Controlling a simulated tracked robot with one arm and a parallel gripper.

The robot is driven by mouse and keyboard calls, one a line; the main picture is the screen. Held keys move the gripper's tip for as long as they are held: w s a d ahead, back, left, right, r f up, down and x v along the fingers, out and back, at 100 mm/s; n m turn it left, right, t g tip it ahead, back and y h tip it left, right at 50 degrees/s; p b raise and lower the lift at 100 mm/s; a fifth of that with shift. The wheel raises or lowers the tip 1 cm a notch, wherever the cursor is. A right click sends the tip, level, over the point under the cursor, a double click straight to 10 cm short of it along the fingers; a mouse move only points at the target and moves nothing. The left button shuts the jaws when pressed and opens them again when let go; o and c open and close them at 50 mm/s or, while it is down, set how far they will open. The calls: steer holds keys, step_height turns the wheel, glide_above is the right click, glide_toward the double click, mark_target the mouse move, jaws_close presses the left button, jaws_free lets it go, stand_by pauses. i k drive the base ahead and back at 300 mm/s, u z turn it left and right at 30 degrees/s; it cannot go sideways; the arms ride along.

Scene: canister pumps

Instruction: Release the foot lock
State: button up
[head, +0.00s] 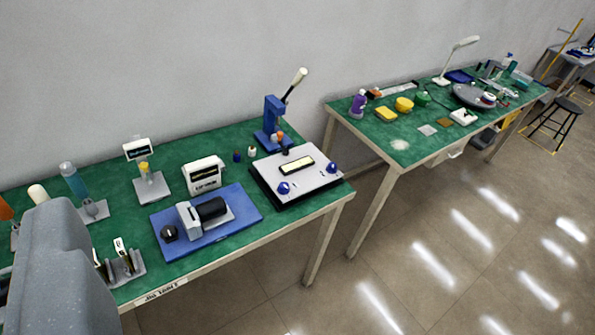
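I cannot make out a foot lock in the head view. A teal bottle (76,180) stands upright on the left bench, by a small grey base plate (94,210). An orange item (6,210) and a cream-topped item (37,193) show at the far left, partly hidden. A large grey body, likely part of my arm, covers the lower left and hides the bench behind it. My gripper's fingers do not show.
A second bench (385,140) stands right. Open floor (430,240) lies in front. A stool (566,108) stands far right.

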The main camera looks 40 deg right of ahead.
mark_target(280, 137)
steer(key=k, duration=1.35)
steer(key=z, duration=0.6)
steer(key=i, duration=2.3)
steer(key=u, duration=0.55)
